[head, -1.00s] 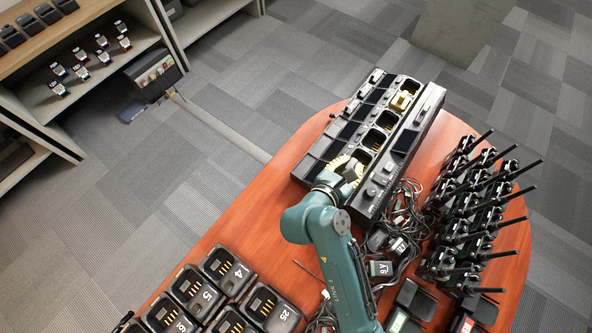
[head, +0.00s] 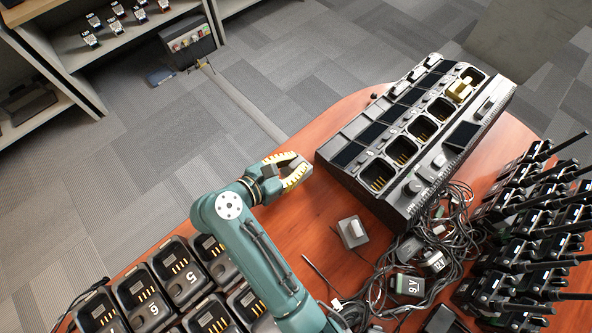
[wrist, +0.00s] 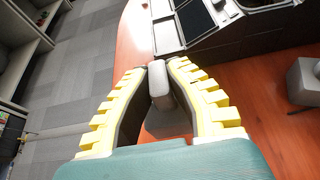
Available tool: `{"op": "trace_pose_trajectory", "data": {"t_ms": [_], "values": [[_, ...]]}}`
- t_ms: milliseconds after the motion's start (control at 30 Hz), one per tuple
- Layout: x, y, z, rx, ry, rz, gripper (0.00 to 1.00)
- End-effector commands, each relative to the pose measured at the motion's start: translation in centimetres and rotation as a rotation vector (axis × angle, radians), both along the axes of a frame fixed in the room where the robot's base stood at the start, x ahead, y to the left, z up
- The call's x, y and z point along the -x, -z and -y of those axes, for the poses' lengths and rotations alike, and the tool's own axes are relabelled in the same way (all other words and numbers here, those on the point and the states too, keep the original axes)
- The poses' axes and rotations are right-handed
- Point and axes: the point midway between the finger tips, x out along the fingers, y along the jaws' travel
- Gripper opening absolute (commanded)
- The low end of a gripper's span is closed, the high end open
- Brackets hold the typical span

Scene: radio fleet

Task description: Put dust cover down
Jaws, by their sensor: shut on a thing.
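My gripper (head: 297,172) with yellow ribbed fingers is left of the multi-bay charger (head: 424,184), over the table's left edge. In the wrist view my gripper (wrist: 158,72) is shut on a grey dust cover (wrist: 167,122), held by its narrow grip between the fingertips. In the head view the held cover is mostly hidden by the fingers. Its height above the table is unclear. A second grey dust cover (head: 352,233) sits on the red-brown table near the charger's near end. It also shows in the wrist view (wrist: 304,82). Several charger bays are open and empty.
A yellow piece (head: 460,89) sits in a far charger bay. Tangled cables (head: 455,225) and radios with antennas (head: 535,220) crowd the right. Single chargers (head: 180,270) stand at the lower left. Bare table (head: 315,215) lies between the arm and the second cover.

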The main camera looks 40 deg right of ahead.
Motion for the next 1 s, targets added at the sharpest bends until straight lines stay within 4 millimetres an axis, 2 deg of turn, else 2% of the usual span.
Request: {"op": "trace_pose_trajectory", "data": {"t_ms": [33, 100, 167, 500, 533, 633, 1000], "values": [[0.1, 1.5, 0.0, -0.001, 0.000, -0.005, 0.00], [0.0, 2.9, 0.0, -0.001, 0.001, -0.004, 0.00], [0.0, 3.6, 0.0, 0.000, 0.001, -0.001, 0.00], [0.0, 3.9, 0.0, 0.000, 0.000, 0.000, 0.00], [0.0, 3.9, 0.0, 0.000, 0.000, -0.001, 0.17], [0.0, 3.8, 0.0, 0.000, 0.000, -0.001, 0.35], [0.0, 3.2, -0.4, -0.001, -0.002, 0.000, 0.35]]}}
